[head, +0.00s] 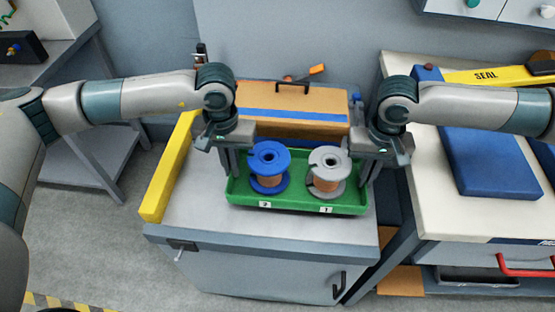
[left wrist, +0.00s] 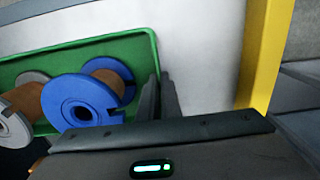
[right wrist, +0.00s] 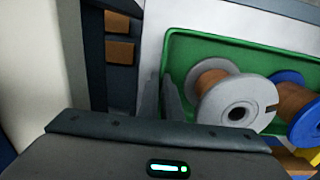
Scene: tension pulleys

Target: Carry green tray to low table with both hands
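The green tray (head: 290,202) is over the front part of the grey cabinet top; I cannot tell whether it touches it. It holds a blue spool (head: 268,160) and a grey spool (head: 328,165), both upright with copper-coloured winding. My left gripper (head: 230,172) is at the tray's left end, its fingers close together around the end wall. My right gripper (head: 370,180) is likewise at the right end. The wrist views show the tray wall (left wrist: 152,50) and (right wrist: 167,55) running to the narrow gaps between the fingers. I cannot tell which surface is the low table.
The cabinet top (head: 190,210) also bears a yellow bar (head: 168,175) at left and an orange-brown case (head: 290,105) behind the tray. A white-topped bench (head: 430,185) with a blue mat (head: 488,165) stands at right. A grey stand (head: 85,165) is at left. Floor is clear front left.

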